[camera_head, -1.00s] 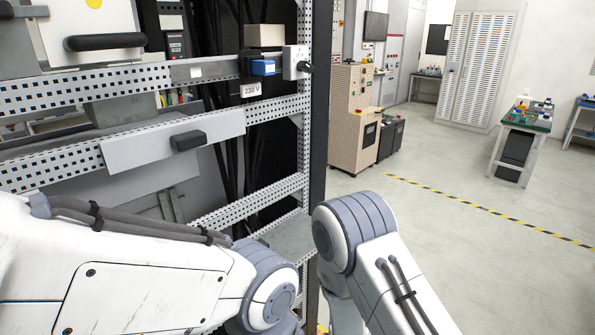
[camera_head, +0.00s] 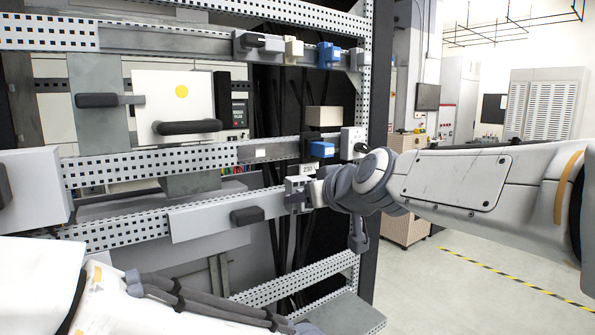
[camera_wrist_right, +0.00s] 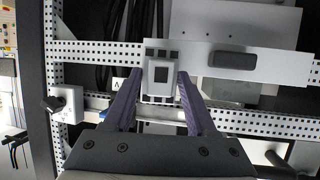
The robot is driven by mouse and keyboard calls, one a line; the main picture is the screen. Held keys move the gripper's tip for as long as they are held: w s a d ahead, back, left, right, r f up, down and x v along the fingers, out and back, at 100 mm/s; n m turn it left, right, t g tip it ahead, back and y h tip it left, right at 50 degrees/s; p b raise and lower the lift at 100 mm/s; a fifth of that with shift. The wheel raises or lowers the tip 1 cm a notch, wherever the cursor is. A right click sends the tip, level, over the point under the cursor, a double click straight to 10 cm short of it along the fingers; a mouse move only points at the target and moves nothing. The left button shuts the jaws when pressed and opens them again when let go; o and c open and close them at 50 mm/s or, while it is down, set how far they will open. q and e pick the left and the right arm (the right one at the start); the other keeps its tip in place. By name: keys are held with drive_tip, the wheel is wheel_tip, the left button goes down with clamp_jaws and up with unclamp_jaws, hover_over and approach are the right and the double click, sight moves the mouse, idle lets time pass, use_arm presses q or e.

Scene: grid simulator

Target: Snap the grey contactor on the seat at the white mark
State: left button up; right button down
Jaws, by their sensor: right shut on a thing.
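The grey contactor (camera_head: 296,192) is a small block held in my right gripper (camera_head: 311,192), near the right end of the lower slotted rail. In the right wrist view the contactor (camera_wrist_right: 160,77) sits between the two purple fingers of my right gripper (camera_wrist_right: 162,97), which is shut on it. Whether it touches the panel behind it, I cannot tell. A small white mark (camera_head: 260,153) is on the grey section of the middle rail, left of a blue device (camera_head: 321,149), above and left of the contactor. My left gripper is out of view.
A socket box with a black knob (camera_head: 354,142) stands right of the blue device. A 230 V label (camera_head: 308,168) hangs just above my right gripper. A panel with a black handle (camera_head: 247,215) is left of the contactor. The upper rail (camera_head: 200,39) carries several devices.

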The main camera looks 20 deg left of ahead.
drive_tip(key=s+r+n+g+y, duration=0.1)
drive_tip(key=s+r, duration=0.3)
drive_tip(key=r, duration=0.4)
drive_tip(key=shift+s+r+n+g+y, duration=0.15)
drive_tip(key=shift+s+n+g+y, duration=0.15)
drive_tip(key=shift+s+n+g, duration=0.15)
drive_tip(key=shift+b, duration=0.35)
drive_tip(key=w+a+p, duration=0.1)
drive_tip(key=a, duration=0.1)
drive_tip(key=w+a+p, duration=0.1)
drive_tip(key=w+a, duration=0.1)
drive_tip(key=shift+w+a, duration=0.15)
drive_tip(key=shift+w, duration=0.05)
idle(0.4)
drive_tip(key=shift+w+a, duration=0.35)
drive_tip(key=shift+a, duration=0.15)
idle(0.3)
idle(1.3)
drive_tip(key=shift+w+a, duration=0.25)
drive_tip(key=shift+a, duration=0.15)
idle(0.3)
